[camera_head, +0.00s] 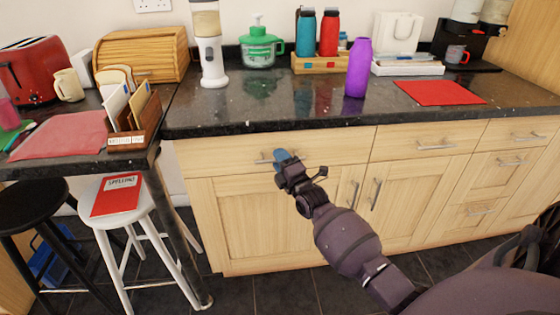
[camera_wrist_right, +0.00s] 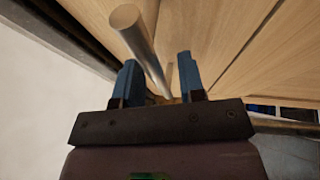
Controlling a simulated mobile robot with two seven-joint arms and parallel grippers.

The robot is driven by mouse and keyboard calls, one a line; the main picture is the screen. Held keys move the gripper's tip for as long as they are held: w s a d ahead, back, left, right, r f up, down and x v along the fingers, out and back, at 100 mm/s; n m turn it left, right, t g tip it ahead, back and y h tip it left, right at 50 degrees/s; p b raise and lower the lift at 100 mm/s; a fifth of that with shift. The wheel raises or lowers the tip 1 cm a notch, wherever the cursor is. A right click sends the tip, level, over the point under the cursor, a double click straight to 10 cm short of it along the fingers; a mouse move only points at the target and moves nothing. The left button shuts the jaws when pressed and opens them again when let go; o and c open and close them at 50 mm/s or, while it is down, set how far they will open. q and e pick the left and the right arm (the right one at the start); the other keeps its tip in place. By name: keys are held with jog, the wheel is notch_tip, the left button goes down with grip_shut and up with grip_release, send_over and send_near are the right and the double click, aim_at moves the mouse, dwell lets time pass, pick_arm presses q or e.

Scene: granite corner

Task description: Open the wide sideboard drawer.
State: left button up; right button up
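The wide sideboard drawer (camera_head: 218,151) is a pale wood front under the dark counter, and it looks flush with the cabinet. Its metal bar handle (camera_head: 264,160) is partly hidden by my right gripper (camera_head: 282,158). In the right wrist view, the handle (camera_wrist_right: 140,42) runs between the two blue fingers of my right gripper (camera_wrist_right: 158,78). The fingers are apart, with a gap showing on each side of the bar. My left gripper is not in view.
Below are cabinet doors (camera_head: 260,215) with upright handles. To the right is another drawer (camera_head: 430,138). A white stool (camera_head: 118,220) with a red book (camera_head: 116,195) and a black stool (camera_head: 32,205) stand left. A purple bottle (camera_head: 358,68) stands on the counter (camera_head: 290,103).

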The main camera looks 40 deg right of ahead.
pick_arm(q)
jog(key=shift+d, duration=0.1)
pick_arm(e)
jog(key=shift+c, duration=0.3)
jog(key=c, duration=0.5)
grip_shut()
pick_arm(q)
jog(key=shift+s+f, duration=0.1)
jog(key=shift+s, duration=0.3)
pick_arm(e)
jog(key=shift+s, duration=0.1)
